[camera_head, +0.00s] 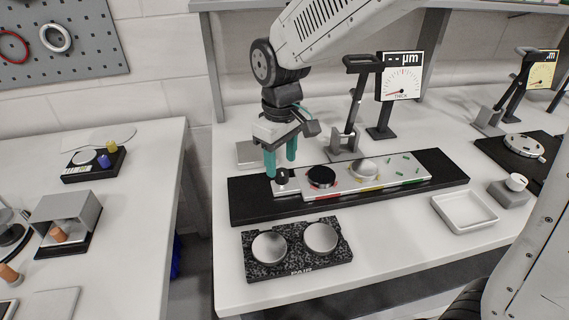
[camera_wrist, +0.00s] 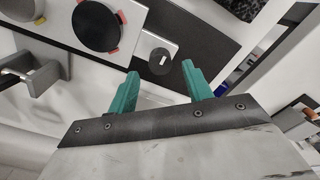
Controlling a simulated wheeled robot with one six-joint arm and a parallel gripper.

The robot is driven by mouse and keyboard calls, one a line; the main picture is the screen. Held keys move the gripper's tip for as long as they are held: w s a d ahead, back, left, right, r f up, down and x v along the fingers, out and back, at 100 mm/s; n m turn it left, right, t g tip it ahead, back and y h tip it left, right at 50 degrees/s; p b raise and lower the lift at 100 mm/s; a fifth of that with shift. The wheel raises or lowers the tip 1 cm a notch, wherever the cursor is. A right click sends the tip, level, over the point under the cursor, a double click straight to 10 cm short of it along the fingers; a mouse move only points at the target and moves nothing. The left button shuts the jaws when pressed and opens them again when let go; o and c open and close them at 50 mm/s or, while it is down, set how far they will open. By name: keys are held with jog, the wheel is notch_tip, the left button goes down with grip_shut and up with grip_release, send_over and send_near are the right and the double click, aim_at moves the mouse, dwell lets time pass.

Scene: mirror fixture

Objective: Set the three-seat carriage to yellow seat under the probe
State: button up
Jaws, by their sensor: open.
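The three-seat carriage (camera_head: 310,192) is a white plate on a long black rail (camera_head: 445,178). From left to right it has a red-marked seat holding a black disc (camera_head: 321,176), a yellow-marked seat holding a silver disc (camera_head: 363,171), and a green-marked seat (camera_head: 405,167) that looks empty. A black knob (camera_head: 283,178) stands at its left end and also shows in the wrist view (camera_wrist: 160,61). My gripper (camera_head: 281,166) is open beside the knob, with teal fingers; the wrist view shows nothing between them (camera_wrist: 160,85). The probe stand (camera_head: 350,125) is behind the carriage; which seat is under its tip is unclear.
A thickness gauge (camera_head: 398,85) stands behind the rail. A speckled block with two silver discs (camera_head: 327,268) lies in front. A white tray (camera_head: 492,213) and a grey block with a white knob (camera_head: 512,190) are at right. Bare tabletop lies between block and tray.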

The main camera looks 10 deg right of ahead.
notch_tip(320, 180, up, 5)
jog(key=shift+r, duration=0.2)
dwell(0.3)
jog(key=s+d+r+m+t, duration=0.1)
jog(key=s+d+r+m, duration=0.2)
jog(key=s+d+m, duration=0.5)
jog(key=s+d, duration=1)
jog(key=s, duration=0.3)
jog(key=shift+s+d, duration=0.3)
jog(key=shift+s, duration=0.1)
dwell(0.3)
